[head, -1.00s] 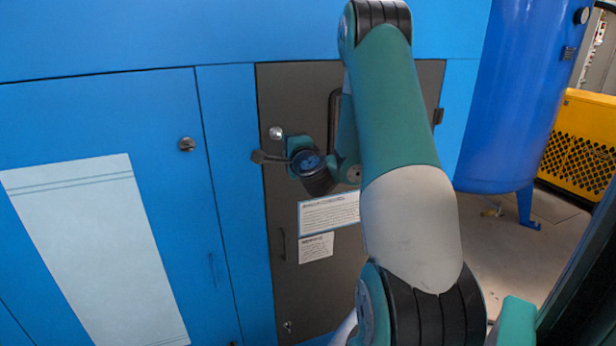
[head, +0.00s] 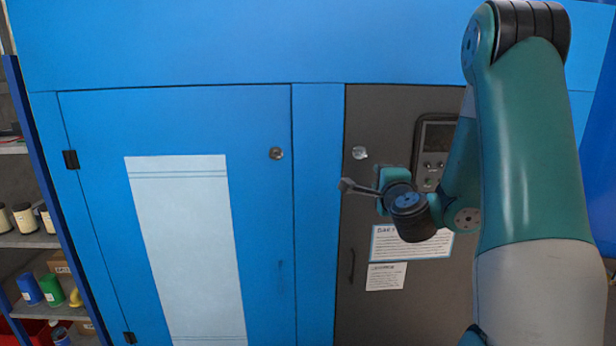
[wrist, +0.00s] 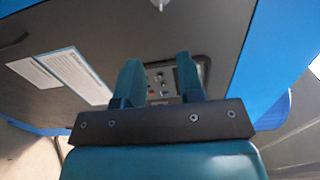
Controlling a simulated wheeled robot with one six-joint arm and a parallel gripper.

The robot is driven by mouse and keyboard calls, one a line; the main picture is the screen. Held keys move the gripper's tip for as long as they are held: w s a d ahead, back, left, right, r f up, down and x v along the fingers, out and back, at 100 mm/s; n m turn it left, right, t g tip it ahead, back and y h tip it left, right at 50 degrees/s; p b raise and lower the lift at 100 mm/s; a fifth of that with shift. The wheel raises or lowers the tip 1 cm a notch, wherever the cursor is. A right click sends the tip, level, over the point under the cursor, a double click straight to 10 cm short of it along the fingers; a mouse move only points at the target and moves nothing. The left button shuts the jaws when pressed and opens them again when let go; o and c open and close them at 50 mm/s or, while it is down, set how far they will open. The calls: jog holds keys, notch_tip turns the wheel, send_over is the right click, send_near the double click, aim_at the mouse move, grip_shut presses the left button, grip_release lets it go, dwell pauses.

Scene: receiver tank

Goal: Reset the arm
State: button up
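My gripper (head: 360,187) is in front of the dark grey door panel (head: 400,300) in the head view, at the end of my teal and grey arm on the right. In the wrist view my gripper (wrist: 157,72) has its two teal fingers apart, with nothing between them. Beyond the fingers is a control panel with buttons (wrist: 160,82), well apart from them. In the head view this control panel (head: 436,152) is partly hidden by my arm. My arm is bent, with its elbow high at the top right.
A blue cabinet wall fills the middle, with a round lock (head: 276,153) and a pale sheet (head: 185,250). Notices (head: 410,243) are on the grey panel. Shelves with tins and bottles (head: 30,290) stand at the left edge.

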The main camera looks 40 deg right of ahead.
jog(key=w+a+n+g+y, duration=0.2)
jog(key=a+n+y, duration=1.45)
jog(key=a, duration=1.05)
jog(key=s+a+n+g, duration=0.6)
jog(key=s+a+n, duration=0.2)
jog(key=a, duration=0.2)
jog(key=s+f+n+g+h, duration=0.1)
jog(key=s+n+g, duration=0.6)
jog(key=s, duration=0.7)
jog(key=shift+s+a+f+h, duration=0.35)
jog(key=shift+s+h, duration=0.05)
jog(key=shift+h, duration=0.45)
